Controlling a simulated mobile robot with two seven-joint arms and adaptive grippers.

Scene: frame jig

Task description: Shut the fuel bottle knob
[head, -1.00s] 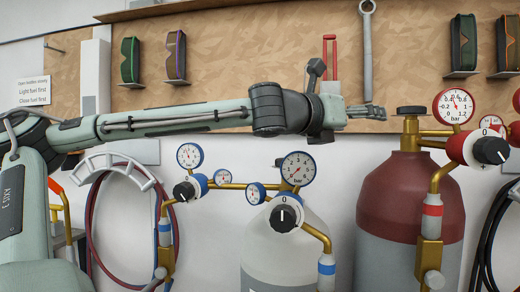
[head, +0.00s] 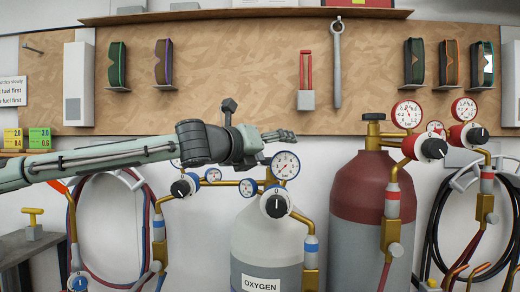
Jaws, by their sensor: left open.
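The dark red bottle (head: 372,190) stands right of centre with a grey lower part. I take it for the fuel bottle, as the white bottle (head: 262,232) beside it is labelled OXYGEN. A dark knob (head: 375,117) sits on its brass neck. A black-and-red regulator knob (head: 433,148) with a white mark sits to the right, below a red-rimmed gauge (head: 407,114). My left gripper (head: 284,136) is open and empty, pointing right, in front of the board's lower edge. In the picture it is left of the red bottle's top knob, apart from it. My right gripper is out of view.
Blue-rimmed gauges (head: 285,165) and a black-and-white regulator knob (head: 276,203) sit on the oxygen bottle, just below my left gripper in the picture. A wrench (head: 337,65) and a red-handled tool (head: 306,82) hang on the board. Coiled hoses hang at both sides.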

